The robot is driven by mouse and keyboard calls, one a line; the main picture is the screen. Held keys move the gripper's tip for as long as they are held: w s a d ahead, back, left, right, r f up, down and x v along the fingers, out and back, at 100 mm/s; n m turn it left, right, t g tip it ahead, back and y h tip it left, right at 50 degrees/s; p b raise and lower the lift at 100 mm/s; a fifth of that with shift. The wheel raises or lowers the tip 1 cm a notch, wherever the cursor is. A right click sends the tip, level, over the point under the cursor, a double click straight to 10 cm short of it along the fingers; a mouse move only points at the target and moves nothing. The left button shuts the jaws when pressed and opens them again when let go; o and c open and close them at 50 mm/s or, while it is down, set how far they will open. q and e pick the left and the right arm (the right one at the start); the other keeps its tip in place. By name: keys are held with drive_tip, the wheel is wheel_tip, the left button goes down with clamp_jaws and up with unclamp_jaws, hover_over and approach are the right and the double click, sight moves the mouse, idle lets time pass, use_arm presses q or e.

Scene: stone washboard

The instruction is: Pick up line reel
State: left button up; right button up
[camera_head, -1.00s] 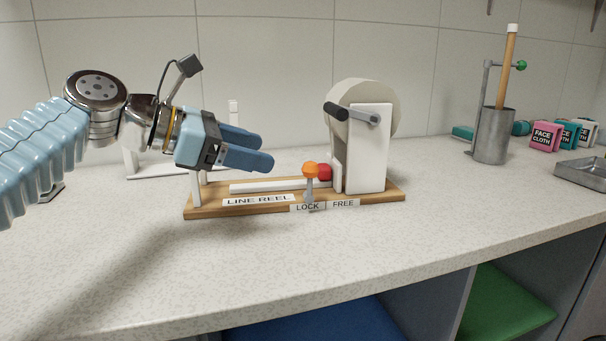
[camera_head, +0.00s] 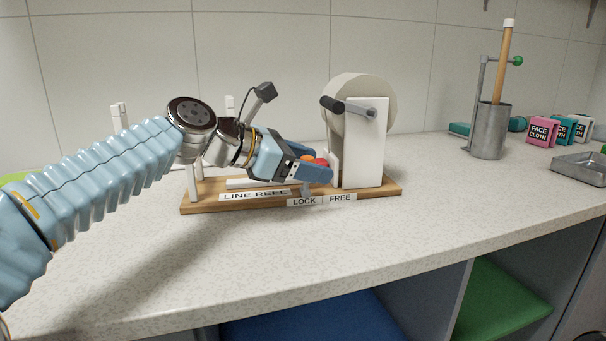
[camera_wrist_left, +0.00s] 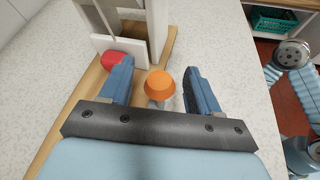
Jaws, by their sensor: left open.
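The line reel stands on a wooden base (camera_head: 230,207) with a "LINE REEL" label, on the counter. It has a beige drum (camera_head: 367,92), a white upright (camera_head: 365,150) and a crank with a black handle (camera_head: 334,104). A lever with an orange knob (camera_wrist_left: 160,84) stands by the LOCK label (camera_head: 304,201); the fingers mostly hide it in the head view. A red ball (camera_wrist_left: 115,58) is beside the white plate. My left gripper (camera_wrist_left: 157,73) is open, its fingers on either side of the orange knob, with visible gaps. My right gripper is not in view.
A grey metal cylinder (camera_head: 489,132) with a wooden rod stands at the right, near face cloth boxes (camera_head: 541,131) and a metal tray (camera_head: 578,168). The counter (camera_head: 440,210) in front of the reel is clear. Open shelves lie below its front edge.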

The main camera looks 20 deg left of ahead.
use_arm(q)
clamp_jaws()
drive_tip(key=shift+r, duration=0.15)
idle(1.1)
